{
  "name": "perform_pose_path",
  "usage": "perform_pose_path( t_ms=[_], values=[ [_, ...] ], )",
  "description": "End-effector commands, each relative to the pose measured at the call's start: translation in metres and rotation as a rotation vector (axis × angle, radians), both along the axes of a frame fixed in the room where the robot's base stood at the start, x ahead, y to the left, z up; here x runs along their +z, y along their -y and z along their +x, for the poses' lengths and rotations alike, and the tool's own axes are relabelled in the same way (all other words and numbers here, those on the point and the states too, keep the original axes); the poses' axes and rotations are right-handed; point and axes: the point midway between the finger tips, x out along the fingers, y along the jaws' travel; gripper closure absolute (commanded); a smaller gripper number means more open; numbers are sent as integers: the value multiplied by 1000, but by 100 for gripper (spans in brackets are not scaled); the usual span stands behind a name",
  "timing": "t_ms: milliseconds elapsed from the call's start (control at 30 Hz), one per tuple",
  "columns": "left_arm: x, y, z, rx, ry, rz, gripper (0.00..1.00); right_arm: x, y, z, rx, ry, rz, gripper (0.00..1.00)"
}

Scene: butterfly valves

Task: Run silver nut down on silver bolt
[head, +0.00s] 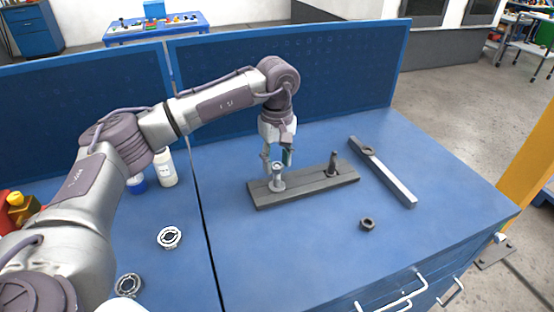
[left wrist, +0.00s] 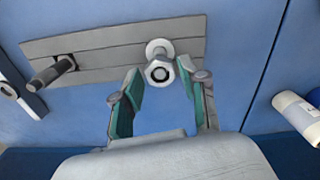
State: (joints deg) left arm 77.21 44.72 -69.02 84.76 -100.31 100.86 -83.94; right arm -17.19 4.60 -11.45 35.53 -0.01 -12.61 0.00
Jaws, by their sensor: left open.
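The silver bolt (head: 278,181) stands upright near the left end of a dark grey plate. The silver nut (left wrist: 160,71) shows as a hexagon at the bolt's upper end in the left wrist view; how far it is threaded I cannot tell. My left gripper (head: 278,158) points down over this end of the plate. In the left wrist view its green-lined fingers (left wrist: 160,88) are open, one on each side of the nut, with a gap to it. It holds nothing. My right gripper is not in view.
The plate (head: 308,187) also carries a dark bolt (head: 333,166) at its right. A dark nut (head: 367,224) lies in front, and a long grey bar (head: 390,180) lies to the right. Ring-shaped parts (head: 170,237) and a white bottle (head: 166,168) are at left.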

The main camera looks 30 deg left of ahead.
Motion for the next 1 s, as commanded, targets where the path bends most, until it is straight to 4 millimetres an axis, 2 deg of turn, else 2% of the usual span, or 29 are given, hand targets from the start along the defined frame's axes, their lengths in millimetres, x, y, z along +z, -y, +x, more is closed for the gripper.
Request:
perform_pose_path(
  t_ms=[167, 1000],
  values=[
    [1, 0, 0, 188, 0, -1, 57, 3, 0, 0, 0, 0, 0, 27],
    [1, 0, -1, 1568, -1, -1, 57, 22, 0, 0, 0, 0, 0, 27]
  ],
)
